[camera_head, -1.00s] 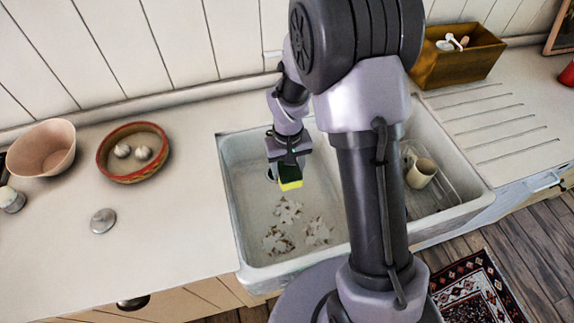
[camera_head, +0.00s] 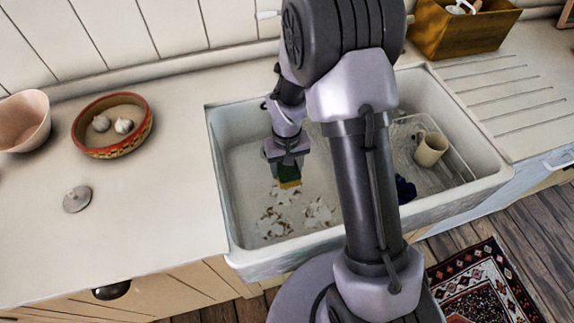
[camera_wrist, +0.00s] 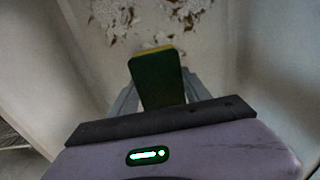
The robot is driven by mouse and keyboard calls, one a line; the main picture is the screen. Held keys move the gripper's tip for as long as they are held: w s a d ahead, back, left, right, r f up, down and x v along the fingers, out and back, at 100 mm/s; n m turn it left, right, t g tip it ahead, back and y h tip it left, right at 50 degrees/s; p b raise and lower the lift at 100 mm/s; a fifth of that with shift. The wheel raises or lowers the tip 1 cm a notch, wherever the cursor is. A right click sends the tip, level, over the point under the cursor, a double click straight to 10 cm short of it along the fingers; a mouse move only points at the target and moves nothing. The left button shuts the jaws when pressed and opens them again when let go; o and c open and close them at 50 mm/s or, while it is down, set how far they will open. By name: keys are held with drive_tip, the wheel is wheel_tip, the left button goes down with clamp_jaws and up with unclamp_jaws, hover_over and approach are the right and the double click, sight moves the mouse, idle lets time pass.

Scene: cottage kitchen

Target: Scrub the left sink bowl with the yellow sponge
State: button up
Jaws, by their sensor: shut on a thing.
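My gripper (camera_head: 287,170) is shut on the yellow sponge (camera_head: 290,183), which has a dark green side. It points down inside the left sink bowl (camera_head: 240,165), a white basin. Whitish, brown-edged dirt patches (camera_head: 274,224) lie on the bowl's floor in front of the sponge. In the wrist view the sponge (camera_wrist: 157,80) shows its green face with a yellow edge at the top, and the dirt (camera_wrist: 135,20) lies beyond it. I cannot tell whether the sponge touches the floor. My arm hides the right part of the left bowl.
The right side of the sink holds a rack with a cream mug (camera_head: 431,149) and a dark blue thing (camera_head: 405,190). On the left counter are a bowl with garlic (camera_head: 112,125), a pink bowl (camera_head: 22,120) and a round lid (camera_head: 77,199). A wooden box (camera_head: 462,28) stands behind.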

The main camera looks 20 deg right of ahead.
drive_tip(key=shift+f+b, duration=2.5)
drive_tip(key=shift+f, duration=1.1)
drive_tip(key=shift+f+b, duration=0.45)
drive_tip(key=shift+f, duration=0.05)
